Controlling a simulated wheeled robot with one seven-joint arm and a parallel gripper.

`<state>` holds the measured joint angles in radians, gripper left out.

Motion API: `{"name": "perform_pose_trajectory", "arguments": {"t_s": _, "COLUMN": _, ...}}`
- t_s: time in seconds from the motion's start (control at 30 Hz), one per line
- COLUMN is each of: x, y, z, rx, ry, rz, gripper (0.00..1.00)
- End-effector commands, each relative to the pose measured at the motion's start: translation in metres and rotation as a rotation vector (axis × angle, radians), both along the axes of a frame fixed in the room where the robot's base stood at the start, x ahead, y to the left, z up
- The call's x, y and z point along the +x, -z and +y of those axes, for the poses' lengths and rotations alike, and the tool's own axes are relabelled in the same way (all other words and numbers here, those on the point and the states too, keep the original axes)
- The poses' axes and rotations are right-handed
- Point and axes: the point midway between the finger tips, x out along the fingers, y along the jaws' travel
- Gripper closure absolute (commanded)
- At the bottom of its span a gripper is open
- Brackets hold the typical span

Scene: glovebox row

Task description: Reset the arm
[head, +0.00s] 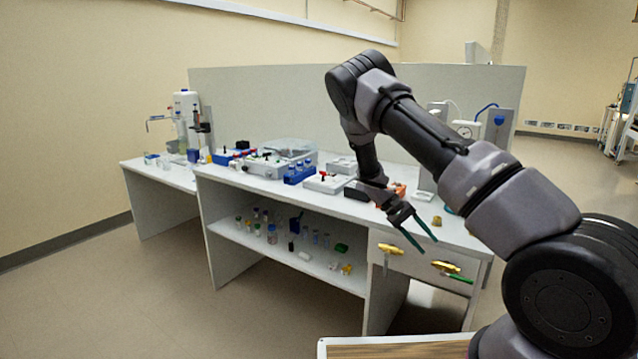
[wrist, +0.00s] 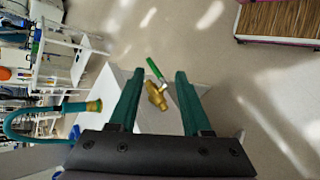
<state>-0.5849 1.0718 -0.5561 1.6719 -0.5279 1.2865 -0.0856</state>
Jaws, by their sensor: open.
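My gripper (head: 418,234) hangs in front of the right end of the white bench (head: 338,212), fingers pointing down and apart. In the wrist view the two green fingers (wrist: 158,98) stand wide apart with nothing gripped between them. A brass valve with a green handle (head: 452,270) sits on the bench's front panel, below and to the right of the gripper. In the wrist view this valve (wrist: 157,97) shows between the fingers, farther off. A second brass valve (head: 389,250) is on the same panel, just left of the fingertips in the head view.
The bench top carries a grey box with a clear lid (head: 288,152), a blue vial rack (head: 299,172) and a gauge (head: 466,129). Small bottles stand on the shelf below (head: 320,262). A wood-topped surface (head: 400,349) is at the front. The floor at left is clear.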

Motion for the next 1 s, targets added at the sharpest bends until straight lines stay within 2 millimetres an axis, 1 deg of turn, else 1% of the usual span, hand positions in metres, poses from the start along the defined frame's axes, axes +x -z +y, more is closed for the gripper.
{"name": "perform_pose_trajectory", "arguments": {"t_s": 0.03, "x": -0.002, "y": -0.019, "z": 0.003, "rx": 0.058, "ry": 0.032, "rz": -0.035, "gripper": 0.52}}
{"name": "perform_pose_trajectory", "arguments": {"t_s": 0.27, "x": -0.016, "y": -0.098, "z": 0.019, "rx": 0.295, "ry": 0.138, "rz": -0.187, "gripper": 0.52}}
{"name": "perform_pose_trajectory", "arguments": {"t_s": 0.43, "x": -0.033, "y": -0.159, "z": 0.029, "rx": 0.452, "ry": 0.196, "rz": -0.309, "gripper": 0.52}}
{"name": "perform_pose_trajectory", "arguments": {"t_s": 0.57, "x": -0.052, "y": -0.205, "z": 0.034, "rx": 0.561, "ry": 0.225, "rz": -0.409, "gripper": 0.52}}
{"name": "perform_pose_trajectory", "arguments": {"t_s": 0.6, "x": -0.058, "y": -0.219, "z": 0.036, "rx": 0.592, "ry": 0.231, "rz": -0.441, "gripper": 0.52}}
{"name": "perform_pose_trajectory", "arguments": {"t_s": 0.67, "x": -0.069, "y": -0.239, "z": 0.038, "rx": 0.636, "ry": 0.239, "rz": -0.489, "gripper": 0.52}}
{"name": "perform_pose_trajectory", "arguments": {"t_s": 0.7, "x": -0.076, "y": -0.253, "z": 0.04, "rx": 0.666, "ry": 0.243, "rz": -0.521, "gripper": 0.52}}
{"name": "perform_pose_trajectory", "arguments": {"t_s": 0.8, "x": -0.097, "y": -0.284, "z": 0.043, "rx": 0.731, "ry": 0.249, "rz": -0.606, "gripper": 0.52}}
{"name": "perform_pose_trajectory", "arguments": {"t_s": 0.87, "x": -0.111, "y": -0.302, "z": 0.044, "rx": 0.766, "ry": 0.248, "rz": -0.657, "gripper": 0.52}}
{"name": "perform_pose_trajectory", "arguments": {"t_s": 0.9, "x": -0.121, "y": -0.313, "z": 0.045, "rx": 0.787, "ry": 0.249, "rz": -0.691, "gripper": 0.52}}
{"name": "perform_pose_trajectory", "arguments": {"t_s": 1.0, "x": -0.146, "y": -0.338, "z": 0.049, "rx": 0.835, "ry": 0.242, "rz": -0.779, "gripper": 0.52}}
